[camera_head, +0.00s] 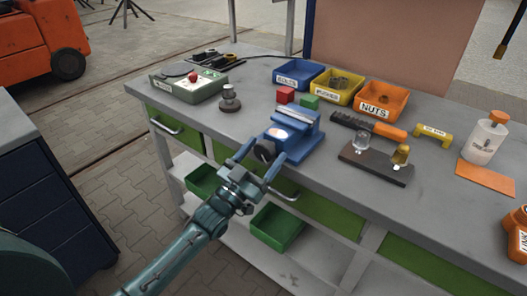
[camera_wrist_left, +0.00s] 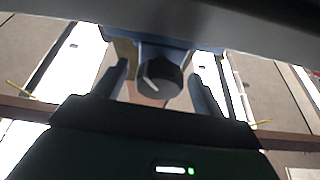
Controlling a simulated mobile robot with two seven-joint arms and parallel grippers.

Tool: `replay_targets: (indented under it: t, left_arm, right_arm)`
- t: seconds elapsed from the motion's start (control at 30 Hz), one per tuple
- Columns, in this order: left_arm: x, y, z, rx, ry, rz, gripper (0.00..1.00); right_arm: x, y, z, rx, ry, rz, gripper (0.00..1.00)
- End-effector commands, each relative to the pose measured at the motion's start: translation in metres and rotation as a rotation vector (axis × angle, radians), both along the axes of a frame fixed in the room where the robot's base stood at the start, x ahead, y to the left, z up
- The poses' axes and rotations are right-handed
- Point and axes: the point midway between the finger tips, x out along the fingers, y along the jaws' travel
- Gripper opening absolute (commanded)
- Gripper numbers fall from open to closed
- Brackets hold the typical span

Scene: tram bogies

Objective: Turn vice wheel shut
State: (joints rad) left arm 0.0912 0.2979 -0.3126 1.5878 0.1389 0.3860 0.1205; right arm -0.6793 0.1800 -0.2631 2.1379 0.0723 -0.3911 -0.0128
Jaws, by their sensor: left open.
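A blue vice (camera_head: 291,136) sits at the front edge of the grey workbench. Its black round wheel (camera_head: 264,151) faces out over the edge, and the wheel also shows in the left wrist view (camera_wrist_left: 158,78) with a pale mark on its face. My left gripper (camera_head: 258,158) is open, with one finger on each side of the wheel. In the left wrist view the left gripper (camera_wrist_left: 160,88) shows a gap between each finger and the wheel. I cannot tell the gap between the vice jaws exactly. My right gripper is not in view.
Behind the vice are a red block (camera_head: 285,95), a green block (camera_head: 309,102) and blue, yellow and orange bins. A dark stand (camera_head: 376,166) with two bulb-like pieces is to the right. A drawer handle (camera_head: 285,194) sticks out below the bench edge near my left gripper.

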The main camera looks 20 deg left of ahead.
Motion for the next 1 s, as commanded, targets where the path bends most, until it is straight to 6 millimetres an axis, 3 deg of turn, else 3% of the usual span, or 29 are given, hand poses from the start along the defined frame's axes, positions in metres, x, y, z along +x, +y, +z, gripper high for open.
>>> replay_targets:
  t: [0.33, 0.87, 1.0]
  left_arm:
    - [0.0042, -0.0017, 0.0013, 0.001, 0.001, 0.0, 0.7]
    - [0.0039, -0.0016, 0.0014, 0.001, 0.001, 0.0, 0.27]
    - [0.0042, -0.0009, 0.0014, 0.048, -0.016, 0.0, 0.25]
  right_arm:
    - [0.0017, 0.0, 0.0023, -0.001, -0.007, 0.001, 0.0]
    - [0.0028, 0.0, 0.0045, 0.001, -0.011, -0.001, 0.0]
    - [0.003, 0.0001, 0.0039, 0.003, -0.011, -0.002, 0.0]
